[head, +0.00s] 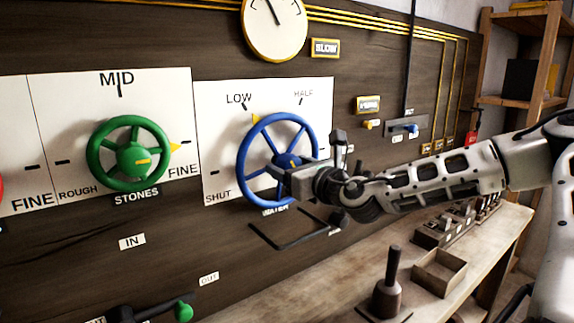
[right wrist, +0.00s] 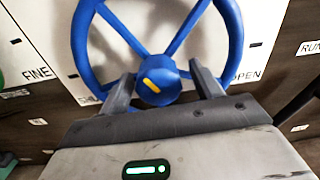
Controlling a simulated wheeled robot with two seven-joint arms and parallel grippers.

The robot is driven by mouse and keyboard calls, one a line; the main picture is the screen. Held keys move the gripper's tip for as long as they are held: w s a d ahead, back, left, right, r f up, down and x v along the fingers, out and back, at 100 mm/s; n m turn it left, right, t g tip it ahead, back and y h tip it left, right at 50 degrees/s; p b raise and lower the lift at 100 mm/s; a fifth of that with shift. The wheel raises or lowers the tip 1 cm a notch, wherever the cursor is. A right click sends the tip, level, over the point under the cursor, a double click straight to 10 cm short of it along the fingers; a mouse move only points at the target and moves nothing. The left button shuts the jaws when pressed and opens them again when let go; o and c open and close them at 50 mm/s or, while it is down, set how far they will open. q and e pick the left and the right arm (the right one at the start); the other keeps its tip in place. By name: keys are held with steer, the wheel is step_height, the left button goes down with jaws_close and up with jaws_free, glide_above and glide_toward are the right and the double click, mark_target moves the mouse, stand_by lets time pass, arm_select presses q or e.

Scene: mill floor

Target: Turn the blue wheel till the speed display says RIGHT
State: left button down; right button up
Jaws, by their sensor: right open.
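The blue wheel (head: 284,160) is mounted on a white dial plate marked SHUT, LOW and HALF, with WATER below it. Its yellow pointer is at LOW. The speed display (head: 326,47) reads SLOW. My right gripper (head: 298,172) is at the wheel's hub, coming from the right and hiding the wheel's lower right part. In the right wrist view the blue wheel (right wrist: 166,70) fills the upper middle, and the open fingers of my right gripper (right wrist: 162,84) stand on either side of its hub. Whether they touch it I cannot tell. My left gripper is not in view.
A green wheel (head: 134,160) marked STONES is to the left. A round gauge (head: 275,27) hangs above the blue wheel. A dark bracket (head: 292,240) juts out below it.

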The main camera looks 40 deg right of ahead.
steer(key=shift+w, duration=0.7)
steer(key=c, duration=1)
